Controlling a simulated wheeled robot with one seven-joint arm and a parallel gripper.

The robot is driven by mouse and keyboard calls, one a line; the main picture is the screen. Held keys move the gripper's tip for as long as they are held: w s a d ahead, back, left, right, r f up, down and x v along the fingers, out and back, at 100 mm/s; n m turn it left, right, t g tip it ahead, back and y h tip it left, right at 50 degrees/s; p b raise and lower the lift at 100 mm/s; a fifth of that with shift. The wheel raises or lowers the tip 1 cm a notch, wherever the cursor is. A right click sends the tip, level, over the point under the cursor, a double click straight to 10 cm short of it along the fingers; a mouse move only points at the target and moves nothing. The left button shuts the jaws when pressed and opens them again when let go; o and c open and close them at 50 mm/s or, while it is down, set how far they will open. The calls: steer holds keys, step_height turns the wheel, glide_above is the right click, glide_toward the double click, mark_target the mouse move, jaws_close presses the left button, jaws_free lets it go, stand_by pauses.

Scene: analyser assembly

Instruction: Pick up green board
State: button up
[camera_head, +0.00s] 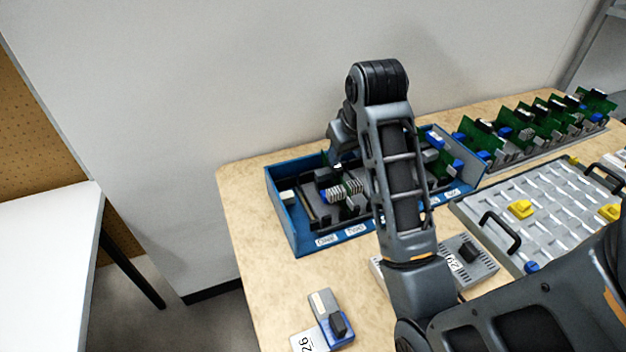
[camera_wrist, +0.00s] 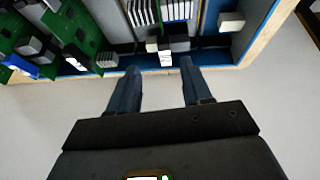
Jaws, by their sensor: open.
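Several green boards (camera_head: 530,122) stand upright in a row in a rack at the back right of the table in the head view. More green boards (camera_head: 442,165) stand in the blue box (camera_head: 283,222), partly hidden by my arm. In the wrist view, green boards (camera_wrist: 73,28) fill the upper left, left of my fingers. My gripper (camera_wrist: 159,68) is open and empty, its two fingers apart and pointing at the near inner edge of the blue box. In the head view my gripper (camera_head: 338,158) is over the back of the box, partly hidden by my arm.
A grey tray (camera_head: 480,207) with black handles and yellow pieces lies at the right. A grey-and-blue device (camera_head: 332,318) sits at the table's front, and a grey module (camera_head: 468,257) lies beside my arm. The wall (camera_head: 200,90) is close behind the box.

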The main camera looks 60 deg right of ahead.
steer(key=w+b, duration=0.1)
steer(key=w+f+b, duration=0.1)
steer(key=b, duration=0.1)
steer(key=shift+w+d+f+y, duration=0.15)
steer(key=shift+d+f+y, duration=0.15)
steer(key=shift+d, duration=0.1)
glide_above(337, 184)
steer(key=shift+w+d+f+b, duration=0.1)
steer(key=shift+w+f+b, duration=0.1)
steer(key=shift+f, duration=0.9)
steer(key=shift+w+d+f+b, duration=0.1)
steer(key=shift+f+b, duration=0.1)
steer(key=shift+f, duration=0.9)
jaws_close()
